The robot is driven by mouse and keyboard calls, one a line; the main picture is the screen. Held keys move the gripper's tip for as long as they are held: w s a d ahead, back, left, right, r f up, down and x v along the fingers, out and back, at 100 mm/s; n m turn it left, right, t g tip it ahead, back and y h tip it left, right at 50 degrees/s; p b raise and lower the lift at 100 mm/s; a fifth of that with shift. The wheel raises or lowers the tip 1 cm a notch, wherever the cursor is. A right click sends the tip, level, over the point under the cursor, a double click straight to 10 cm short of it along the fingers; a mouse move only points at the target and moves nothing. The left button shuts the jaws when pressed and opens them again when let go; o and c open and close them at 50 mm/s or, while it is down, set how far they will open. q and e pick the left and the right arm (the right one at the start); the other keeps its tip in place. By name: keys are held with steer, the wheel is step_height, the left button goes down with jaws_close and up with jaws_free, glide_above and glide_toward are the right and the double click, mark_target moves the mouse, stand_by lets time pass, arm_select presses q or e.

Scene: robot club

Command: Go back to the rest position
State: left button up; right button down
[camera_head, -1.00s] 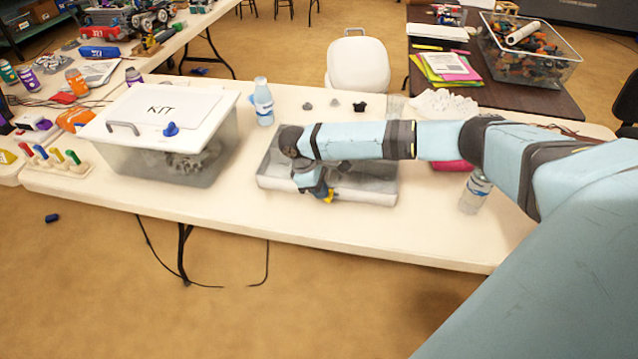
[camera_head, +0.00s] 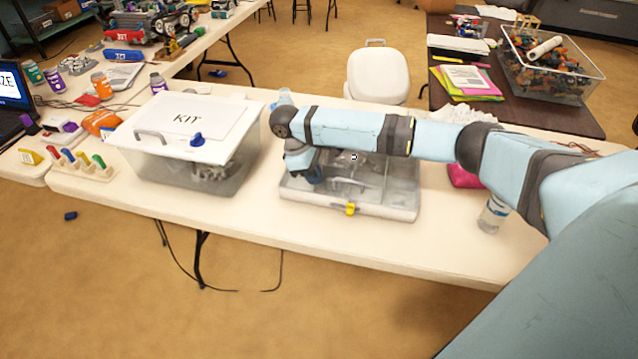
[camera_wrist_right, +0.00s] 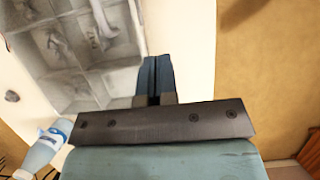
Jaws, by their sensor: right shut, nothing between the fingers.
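My right arm reaches across from the right in the head view, and its gripper (camera_head: 308,178) points down at the left end of a clear compartment case (camera_head: 385,208). The arm hides part of the case. The case has a yellow latch (camera_head: 351,209) on its front side. In the right wrist view my right gripper's dark fingers (camera_wrist_right: 155,80) are together with nothing between them. The case (camera_wrist_right: 75,60) lies beyond and to the left of them there, with grey parts in its compartments. My left gripper is not in view.
A lidded KIT bin (camera_head: 185,165) stands just left of the case. A water bottle (camera_head: 493,213) is at the right, below my forearm; another bottle (camera_head: 285,97) is behind my wrist. A pink item (camera_head: 464,177) lies beside the case. The table's front strip is clear.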

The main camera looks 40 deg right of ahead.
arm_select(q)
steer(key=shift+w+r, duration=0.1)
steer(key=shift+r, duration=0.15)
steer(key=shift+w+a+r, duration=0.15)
